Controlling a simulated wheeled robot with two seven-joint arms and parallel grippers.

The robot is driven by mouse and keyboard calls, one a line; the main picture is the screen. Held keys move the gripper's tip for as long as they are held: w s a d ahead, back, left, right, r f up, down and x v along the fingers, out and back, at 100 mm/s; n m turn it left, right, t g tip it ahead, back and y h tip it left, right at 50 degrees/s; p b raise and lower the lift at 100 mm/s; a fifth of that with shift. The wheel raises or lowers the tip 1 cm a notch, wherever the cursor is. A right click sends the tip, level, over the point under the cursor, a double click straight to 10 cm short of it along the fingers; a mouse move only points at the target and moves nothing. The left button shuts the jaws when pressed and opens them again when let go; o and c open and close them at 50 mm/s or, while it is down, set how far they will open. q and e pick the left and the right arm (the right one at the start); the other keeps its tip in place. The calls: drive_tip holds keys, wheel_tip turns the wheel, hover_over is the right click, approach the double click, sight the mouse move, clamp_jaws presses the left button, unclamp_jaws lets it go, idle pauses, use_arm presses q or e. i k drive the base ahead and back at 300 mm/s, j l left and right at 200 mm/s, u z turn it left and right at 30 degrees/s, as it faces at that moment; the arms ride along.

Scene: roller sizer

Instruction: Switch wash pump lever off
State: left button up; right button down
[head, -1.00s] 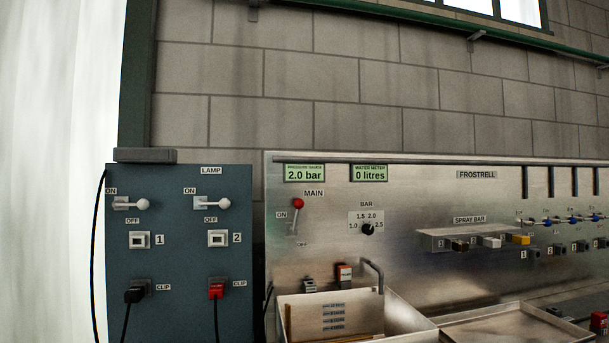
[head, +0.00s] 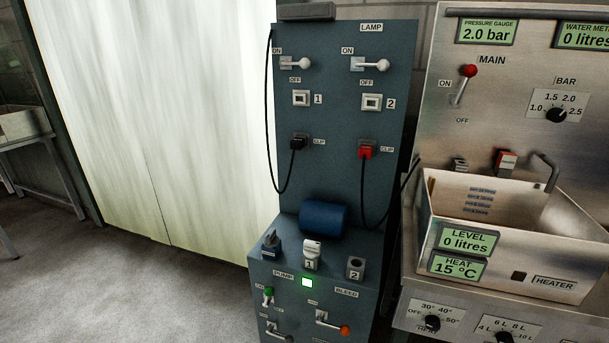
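A lever with a green knob (head: 268,291) is on the lower front of the blue cabinet (head: 340,110), under the label PUMP (head: 283,274). Its knob is up, beside small lettering that seems to read ON. A lit green lamp (head: 307,282) is to its right. The word "wash" is not legible on this panel. Neither of my grippers is in view.
Below are a dark-handled lever (head: 274,326) and an orange-knobbed lever (head: 344,330). A blue cylinder (head: 323,217) lies on the cabinet's ledge. A steel sink (head: 485,205) stands to the right. Grey floor (head: 160,290) at left is clear.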

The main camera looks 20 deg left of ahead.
sight(268, 291)
drive_tip(key=u, duration=1.1)
